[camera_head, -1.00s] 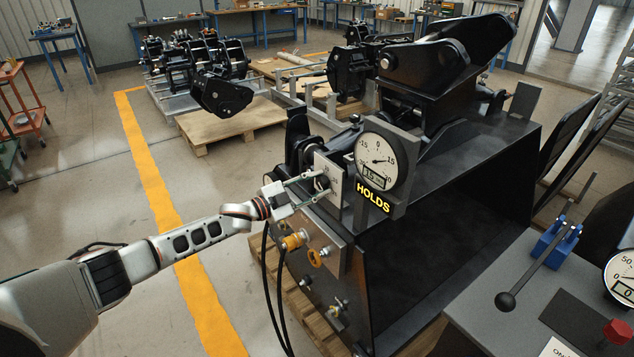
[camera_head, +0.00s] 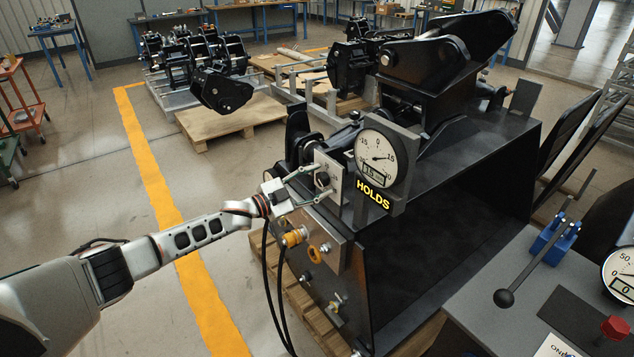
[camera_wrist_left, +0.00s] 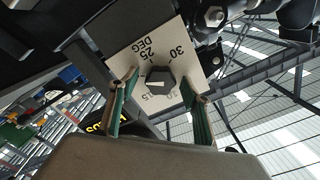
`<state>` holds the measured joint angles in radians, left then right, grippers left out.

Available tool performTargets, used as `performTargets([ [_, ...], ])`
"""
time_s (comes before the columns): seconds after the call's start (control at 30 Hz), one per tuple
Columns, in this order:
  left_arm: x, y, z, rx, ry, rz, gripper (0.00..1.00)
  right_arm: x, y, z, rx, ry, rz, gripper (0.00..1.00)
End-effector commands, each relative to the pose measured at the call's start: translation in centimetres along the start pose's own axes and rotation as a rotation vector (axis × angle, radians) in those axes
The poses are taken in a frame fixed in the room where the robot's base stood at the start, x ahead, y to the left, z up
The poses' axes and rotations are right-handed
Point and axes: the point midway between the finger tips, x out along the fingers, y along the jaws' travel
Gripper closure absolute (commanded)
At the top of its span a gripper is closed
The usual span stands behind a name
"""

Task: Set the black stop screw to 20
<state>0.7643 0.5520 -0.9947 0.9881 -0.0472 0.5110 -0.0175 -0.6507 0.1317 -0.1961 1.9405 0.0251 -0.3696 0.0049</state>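The black stop screw (camera_wrist_left: 158,80) has a hex head with a white mark and sits in the middle of a light scale plate marked in degrees (camera_wrist_left: 140,60). In the head view the screw (camera_head: 323,180) shows dark on the plate at the machine's left end. My left gripper (camera_head: 318,181) is in front of the plate. In the wrist view its two green-lined fingers (camera_wrist_left: 162,94) stand wide apart on either side of the screw, clear of it. The mark's exact reading is hard to tell. The round gauge (camera_head: 379,157) has a digital readout of about 15. My right gripper is not in view.
A yellow HOLDS sign (camera_head: 373,193) hangs below the gauge. Hose couplers (camera_head: 296,237) with black hoses sit below the scale plate. A grey console (camera_head: 535,290) with a black-knobbed lever (camera_head: 504,298) stands at the right.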

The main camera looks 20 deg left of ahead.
Motion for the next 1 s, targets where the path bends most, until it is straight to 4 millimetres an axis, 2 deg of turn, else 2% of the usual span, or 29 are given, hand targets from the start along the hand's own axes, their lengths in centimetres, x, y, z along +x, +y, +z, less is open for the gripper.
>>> performTargets([
  [0.23,-0.3,-0.1,0.0,0.001,0.000,-0.001,0.52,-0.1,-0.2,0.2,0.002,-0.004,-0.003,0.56],
  [0.37,-1.7,-0.1,0.1,0.000,-0.002,-0.001,0.52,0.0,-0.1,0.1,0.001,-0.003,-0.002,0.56],
  [0.7,-8.4,0.1,0.1,0.000,-0.003,0.001,0.52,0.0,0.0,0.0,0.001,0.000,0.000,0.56],
  [0.83,-10.3,0.0,0.1,0.000,-0.001,0.001,0.52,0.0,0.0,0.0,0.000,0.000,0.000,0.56],
  [1.0,-11.8,0.0,0.0,0.000,0.000,0.000,0.52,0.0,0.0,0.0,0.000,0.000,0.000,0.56],
])
